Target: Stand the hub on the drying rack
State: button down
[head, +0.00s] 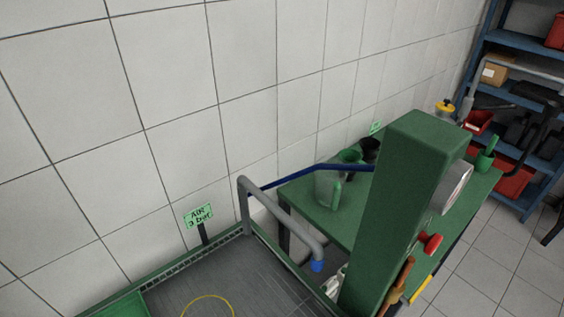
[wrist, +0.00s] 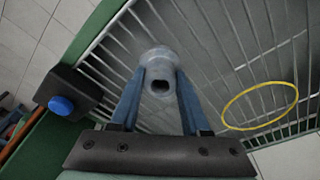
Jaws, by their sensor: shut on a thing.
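In the wrist view my gripper (wrist: 160,80) has its two blue fingers shut on the hub (wrist: 158,57), a pale grey round piece with a dark hole facing the camera. The hub is above a grey barred grid with a green rim, which looks like the drying rack (wrist: 225,50). I cannot tell the hub's height over the bars. A yellow ring (wrist: 260,106) marks a spot on the grid, to the right of the hub. In the head view the rack (head: 190,282) and part of the yellow ring (head: 208,306) show at the bottom; my gripper and the hub do not show.
A grey bent pipe with a blue tip (head: 317,265) reaches over the rack's right side. A green "AIR 3 bar" sign (head: 199,215) stands at its back edge. A dark block with a blue knob (wrist: 62,105) is left of my gripper. A green table (head: 310,205) stands beyond.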

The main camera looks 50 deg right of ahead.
jog(key=shift+c, duration=1.9)
grip_release()
jog(key=shift+f, duration=0.1)
